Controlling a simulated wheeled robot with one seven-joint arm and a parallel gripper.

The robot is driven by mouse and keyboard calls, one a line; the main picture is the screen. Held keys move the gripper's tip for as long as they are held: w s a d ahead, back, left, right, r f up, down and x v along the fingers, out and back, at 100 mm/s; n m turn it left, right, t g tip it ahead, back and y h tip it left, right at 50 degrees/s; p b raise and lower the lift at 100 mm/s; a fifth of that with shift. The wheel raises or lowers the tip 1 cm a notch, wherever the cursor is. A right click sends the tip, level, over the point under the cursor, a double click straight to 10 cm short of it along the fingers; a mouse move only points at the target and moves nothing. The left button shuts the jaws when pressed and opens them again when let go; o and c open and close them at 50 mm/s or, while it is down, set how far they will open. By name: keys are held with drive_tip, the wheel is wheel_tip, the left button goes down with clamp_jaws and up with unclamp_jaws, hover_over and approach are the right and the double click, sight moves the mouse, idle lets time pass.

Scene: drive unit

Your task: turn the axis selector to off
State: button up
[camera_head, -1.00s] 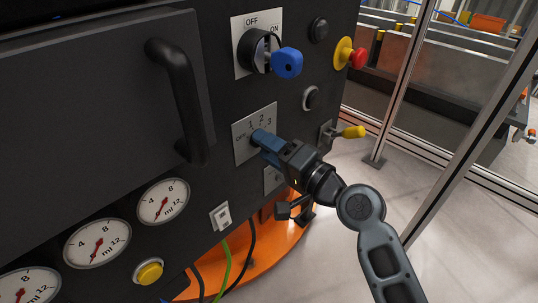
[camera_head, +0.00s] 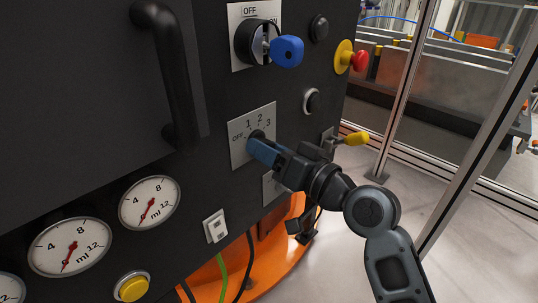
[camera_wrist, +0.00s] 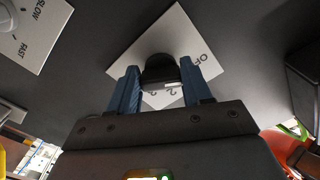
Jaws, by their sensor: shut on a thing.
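The axis selector is a small black knob (camera_wrist: 158,68) on a pale plate (camera_head: 239,155) marked OFF, 1, 2 and 3 on the dark panel. My gripper (camera_wrist: 160,66) has its two blue fingers on opposite sides of the knob, shut on it. In the head view my gripper (camera_head: 260,149) covers most of the knob. In the wrist view a white mark shows on the knob's edge, near the numbers, with OFF to its right. Which position it points to is hard to tell.
A blue-handled OFF/ON switch (camera_head: 287,51) sits above the selector. A red emergency button (camera_head: 361,61) and a yellow-tipped lever (camera_head: 354,139) stick out to the right. A black door handle (camera_head: 175,75) is at the left. Gauges (camera_head: 150,203) sit lower left.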

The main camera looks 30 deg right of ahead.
drive_tip(key=shift+f, duration=0.15)
idle(0.4)
drive_tip(key=o, duration=1.1)
drive_tip(key=shift+c, duration=0.2)
drive_tip(key=v, duration=0.8)
drive_tip(key=shift+p, duration=0.45)
